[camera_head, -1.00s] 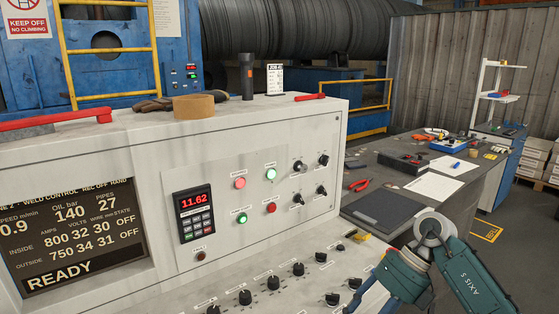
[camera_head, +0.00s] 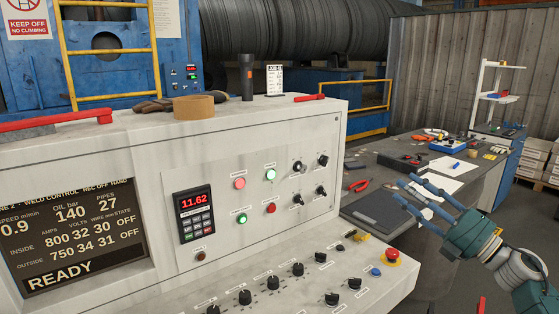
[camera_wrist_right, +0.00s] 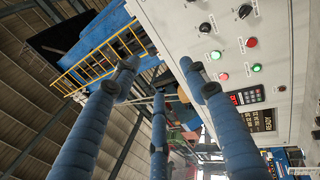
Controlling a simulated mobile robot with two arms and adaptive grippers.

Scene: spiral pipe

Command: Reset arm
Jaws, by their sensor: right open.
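My right gripper (camera_head: 418,200) is at the right of the head view, beside the control console (camera_head: 240,130) and in front of the grey worktable. Its blue fingers are spread apart, open and empty, and point up and to the left. My left gripper is in neither view.
The console's sloped shelf carries black knobs (camera_head: 298,269) and a red emergency stop button (camera_head: 392,255). A tape roll (camera_head: 194,106) and a flashlight (camera_head: 247,78) stand on the console top.

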